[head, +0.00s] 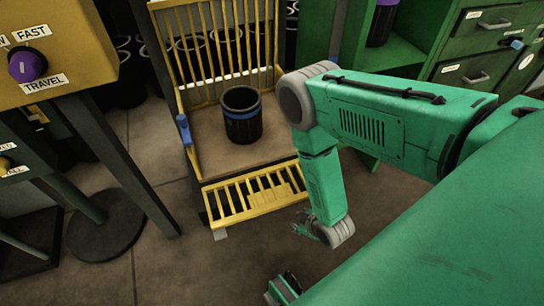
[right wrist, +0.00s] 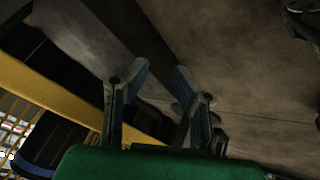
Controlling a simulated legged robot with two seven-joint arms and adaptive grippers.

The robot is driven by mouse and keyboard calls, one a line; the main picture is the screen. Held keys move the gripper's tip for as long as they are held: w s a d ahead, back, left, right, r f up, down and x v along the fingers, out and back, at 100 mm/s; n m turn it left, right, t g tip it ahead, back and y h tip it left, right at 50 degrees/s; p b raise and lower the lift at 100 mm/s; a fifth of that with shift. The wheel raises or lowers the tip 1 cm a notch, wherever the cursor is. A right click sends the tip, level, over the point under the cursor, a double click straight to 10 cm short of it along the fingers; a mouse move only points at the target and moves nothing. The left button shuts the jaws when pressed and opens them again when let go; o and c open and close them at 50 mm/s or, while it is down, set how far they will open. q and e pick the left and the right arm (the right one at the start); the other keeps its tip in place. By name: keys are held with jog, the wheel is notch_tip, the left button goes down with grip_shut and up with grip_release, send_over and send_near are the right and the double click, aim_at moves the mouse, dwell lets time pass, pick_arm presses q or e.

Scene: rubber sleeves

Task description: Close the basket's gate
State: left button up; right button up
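The basket (head: 208,140) is a yellow barred frame with a brown floor, in the middle of the head view. Its yellow gate (head: 270,198) is folded down and forward, below the floor's front edge. A black sleeve with a blue band (head: 242,118) stands upright on the floor. My right gripper (head: 306,228) is low, just right of the gate's right end, apparently apart from it. In the right wrist view its fingers (right wrist: 160,70) are spread with nothing between them. A yellow bar crosses the left there; I cannot tell which part it is. My left gripper cannot be made out.
A yellow control box (head: 60,45) on dark legs stands at the left. Green drawers (head: 480,45) and a shelf stand at the back right. The floor before the gate (head: 170,265) is clear. A small green and dark part at the bottom is unclear.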

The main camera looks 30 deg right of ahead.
aim_at(272, 203)
jog(key=w+f+n+t, duration=0.3)
jog(key=f+n+t, duration=0.3)
jog(key=s+a+r+n+t+y, duration=0.2)
jog(key=s+r+n+t+y, duration=0.2)
jog(key=s+n+t, duration=0.4)
jog(key=shift+n+g, duration=0.3)
jog(key=shift+g, duration=0.2)
jog(key=x, duration=0.5)
jog(key=d+x, duration=0.1)
jog(key=x, duration=0.4)
jog(key=f+x, duration=0.1)
jog(key=x, duration=0.4)
jog(key=shift+w+d, duration=0.2)
jog(key=shift+d, duration=0.05)
grip_shut()
